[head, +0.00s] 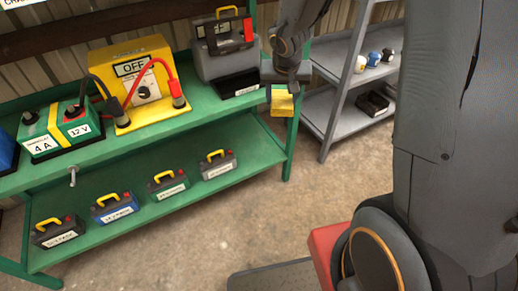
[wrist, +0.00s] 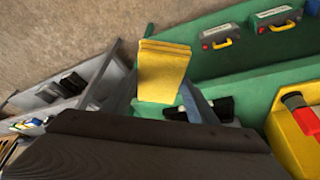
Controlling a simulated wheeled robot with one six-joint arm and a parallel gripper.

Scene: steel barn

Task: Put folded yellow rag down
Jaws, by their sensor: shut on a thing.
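My gripper (head: 281,90) is shut on the folded yellow rag (head: 283,104), which hangs below the fingers at the right end of the green bench (head: 205,113). In the wrist view, the folded yellow rag (wrist: 163,72) shows as a layered block between the fingers of my gripper (wrist: 162,98). The green bench (wrist: 232,72) lies behind and beside it there. I cannot tell how high the rag is or whether it touches the bench.
A grey battery unit (head: 224,62), a yellow switch box (head: 138,82) and a green charger (head: 62,131) stand on the bench top. Several small batteries (head: 167,185) line its lower shelf. A grey shelf rack (head: 335,105) stands to the right. Concrete floor (head: 200,240) is open in front.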

